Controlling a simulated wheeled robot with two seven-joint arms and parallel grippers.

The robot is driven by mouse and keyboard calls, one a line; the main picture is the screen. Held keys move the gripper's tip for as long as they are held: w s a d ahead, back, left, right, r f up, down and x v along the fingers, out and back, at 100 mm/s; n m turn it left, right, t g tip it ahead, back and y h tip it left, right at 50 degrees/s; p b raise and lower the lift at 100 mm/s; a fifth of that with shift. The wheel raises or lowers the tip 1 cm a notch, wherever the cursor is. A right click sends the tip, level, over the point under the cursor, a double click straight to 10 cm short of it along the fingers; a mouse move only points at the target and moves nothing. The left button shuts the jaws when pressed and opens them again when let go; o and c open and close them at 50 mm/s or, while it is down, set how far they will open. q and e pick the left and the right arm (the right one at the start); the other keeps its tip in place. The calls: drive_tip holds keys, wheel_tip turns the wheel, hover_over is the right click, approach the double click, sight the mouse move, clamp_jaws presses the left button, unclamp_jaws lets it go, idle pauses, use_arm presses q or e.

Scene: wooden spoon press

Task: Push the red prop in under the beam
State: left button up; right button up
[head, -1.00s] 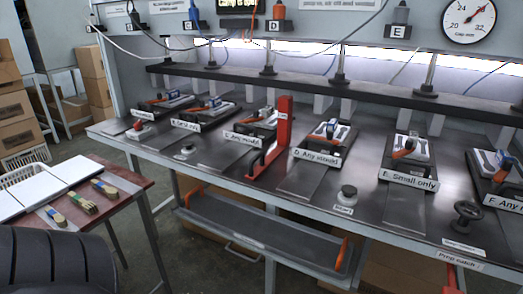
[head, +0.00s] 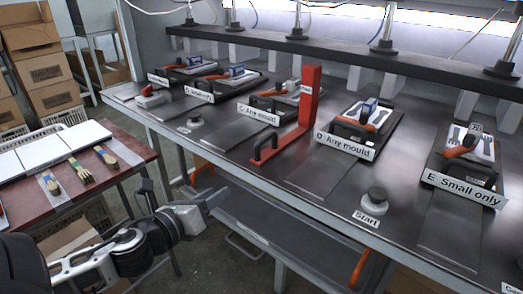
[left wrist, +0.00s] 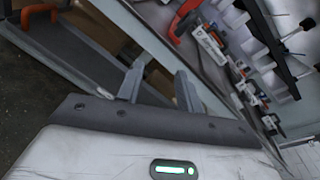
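The red prop (head: 309,97) stands upright on the dark bench between station C and station D. Its low foot with a raised handle (head: 266,150) points toward the bench's front edge. The dark beam (head: 345,48) runs along the back of the bench; the prop's top appears in front of it. My left gripper (head: 220,196) is in front of the bench, below its edge, well apart from the prop. In the left wrist view its two fingers (left wrist: 160,86) are apart with nothing between them. A red-orange curved part (left wrist: 181,20) shows beyond, perhaps the prop's handle. My right gripper is out of view.
Labelled mould stations stand along the bench, with a start button (head: 375,200) near the front edge. A lower shelf (head: 270,225) with orange handles hangs below. A side table (head: 130,155) with wooden utensils stands at left. Boxes are stacked behind it.

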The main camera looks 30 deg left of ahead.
sight(256, 145)
use_arm(q)
wheel_tip(256, 145, up, 6)
drive_tip(key=w+m+t+h, duration=0.2)
drive_tip(key=w+m, duration=0.1)
drive_tip(key=m, duration=0.6)
drive_tip(key=shift+y, duration=0.3)
drive_tip(key=w, duration=0.5)
drive_tip(key=w+d, duration=0.1)
drive_tip(key=w, duration=0.8)
drive_tip(key=shift+w+d+f, duration=0.15)
drive_tip(key=shift+w+f, duration=0.1)
drive_tip(key=shift+w, duration=0.15)
